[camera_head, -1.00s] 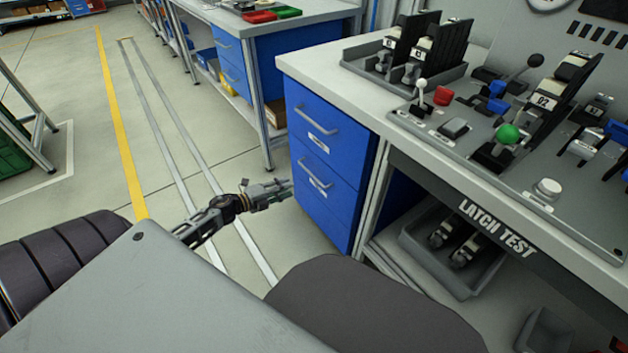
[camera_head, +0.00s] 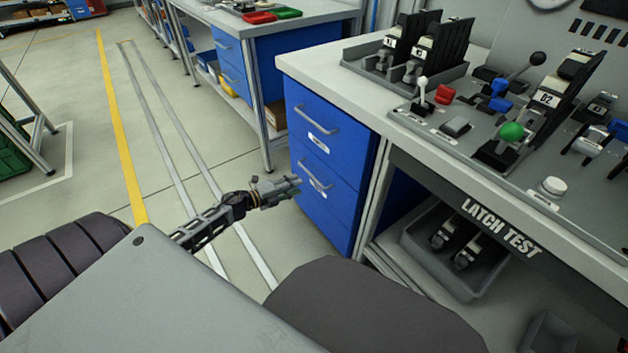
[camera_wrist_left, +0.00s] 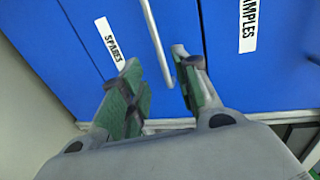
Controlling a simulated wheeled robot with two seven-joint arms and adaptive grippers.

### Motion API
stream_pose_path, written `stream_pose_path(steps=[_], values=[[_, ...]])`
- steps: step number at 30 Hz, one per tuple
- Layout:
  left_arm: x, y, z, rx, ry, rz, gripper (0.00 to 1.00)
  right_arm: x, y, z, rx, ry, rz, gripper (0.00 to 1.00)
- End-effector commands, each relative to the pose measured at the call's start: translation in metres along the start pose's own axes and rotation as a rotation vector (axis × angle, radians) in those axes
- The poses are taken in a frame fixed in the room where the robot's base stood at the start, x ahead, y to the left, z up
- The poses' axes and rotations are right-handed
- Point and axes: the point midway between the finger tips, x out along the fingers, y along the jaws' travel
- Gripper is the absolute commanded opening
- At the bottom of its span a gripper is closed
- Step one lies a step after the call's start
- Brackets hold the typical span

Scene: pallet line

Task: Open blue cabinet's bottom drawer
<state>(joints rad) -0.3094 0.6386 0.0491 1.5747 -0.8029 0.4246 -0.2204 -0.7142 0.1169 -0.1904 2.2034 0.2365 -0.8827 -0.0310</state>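The blue cabinet (camera_head: 340,137) stands under the left end of the workbench, and both of its drawers look shut. Its bottom drawer (camera_head: 325,205) has a pale bar handle (camera_head: 316,174), with a label below it. My left gripper (camera_head: 290,188) is just left of that handle in the head view. In the left wrist view the gripper (camera_wrist_left: 162,85) is open, and the bar handle (camera_wrist_left: 154,35) runs up from between its green-padded fingers; I cannot tell if they touch it. The "SPARES" label (camera_wrist_left: 110,42) is left of the handle. My right gripper is not in view.
The bench top (camera_head: 335,80) carries latch fixtures and levers. A grey bin (camera_head: 450,265) with parts sits on the shelf right of the cabinet. A second bench with blue drawers (camera_head: 290,65) stands behind. The floor left of the cabinet is clear.

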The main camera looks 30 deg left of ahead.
Motion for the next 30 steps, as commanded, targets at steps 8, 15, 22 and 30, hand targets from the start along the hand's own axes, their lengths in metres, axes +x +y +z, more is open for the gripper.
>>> stream_pose_path(steps=[8, 15, 22, 30], values=[[0.023, 0.000, 0.000, 0.001, -0.001, -0.001, 0.32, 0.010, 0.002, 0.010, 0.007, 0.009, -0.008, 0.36], [0.041, 0.000, 0.001, 0.002, -0.001, -0.001, 0.32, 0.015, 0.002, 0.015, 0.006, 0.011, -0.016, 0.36], [0.059, 0.000, 0.001, 0.001, -0.001, -0.002, 0.32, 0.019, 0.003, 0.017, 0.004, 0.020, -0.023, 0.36], [0.079, 0.000, 0.000, 0.000, -0.001, -0.001, 0.32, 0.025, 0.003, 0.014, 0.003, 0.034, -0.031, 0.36]])
